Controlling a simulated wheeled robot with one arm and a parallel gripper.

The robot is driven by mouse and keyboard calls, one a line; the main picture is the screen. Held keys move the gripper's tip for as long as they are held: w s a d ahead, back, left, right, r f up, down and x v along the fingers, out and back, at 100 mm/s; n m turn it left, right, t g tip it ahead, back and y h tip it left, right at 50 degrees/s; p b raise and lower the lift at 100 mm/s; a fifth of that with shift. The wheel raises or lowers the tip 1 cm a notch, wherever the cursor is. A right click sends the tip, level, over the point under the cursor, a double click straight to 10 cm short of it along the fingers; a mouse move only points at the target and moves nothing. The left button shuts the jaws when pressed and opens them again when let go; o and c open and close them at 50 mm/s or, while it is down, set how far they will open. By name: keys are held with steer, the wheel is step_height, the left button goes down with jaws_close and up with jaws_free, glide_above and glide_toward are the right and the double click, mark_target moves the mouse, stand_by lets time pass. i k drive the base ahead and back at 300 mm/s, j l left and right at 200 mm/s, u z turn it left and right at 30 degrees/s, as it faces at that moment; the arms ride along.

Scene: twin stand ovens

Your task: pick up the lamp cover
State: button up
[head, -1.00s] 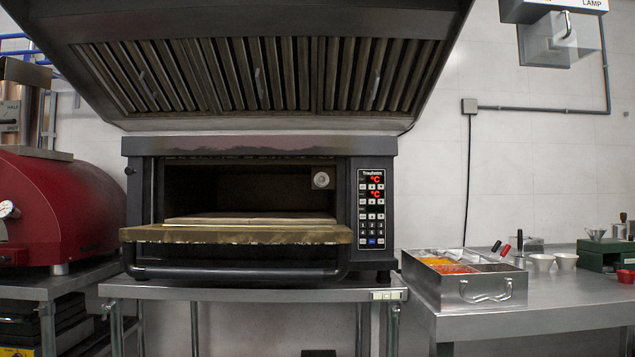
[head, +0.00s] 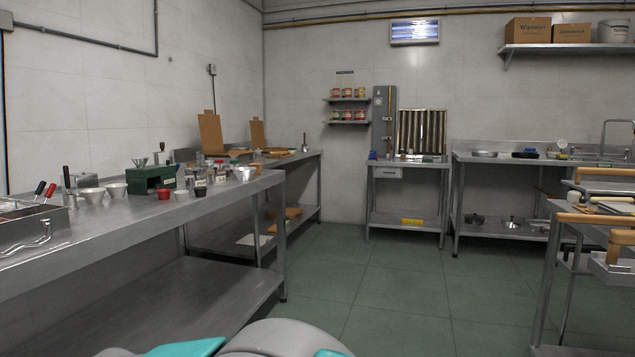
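I cannot make out a lamp cover in the head view. The oven with the round light fitting inside its chamber is out of this frame. My gripper is not in view. Only grey and teal parts of my own body show at the bottom edge.
A long steel table (head: 150,238) runs along the left wall, bearing a topping container (head: 35,233), white bowls, a green box (head: 150,179) and boards. A small table (head: 405,169) and a sink counter (head: 500,158) stand at the back. A cart (head: 590,222) is at right. Green floor (head: 385,270) between is clear.

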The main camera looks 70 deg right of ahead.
mark_target(573, 196)
steer(key=z, duration=3.7)
steer(key=u, duration=4.05)
steer(key=z, duration=0.85)
steer(key=l+z, duration=0.1)
steer(key=z, duration=1.6)
steer(key=i+l+z, duration=0.1)
steer(key=z, duration=0.4)
steer(key=i+z, duration=0.35)
steer(key=z, duration=0.15)
steer(key=i+z, duration=0.25)
steer(key=z, duration=0.25)
steer(key=i+j+z, duration=0.2)
steer(key=z, duration=0.3)
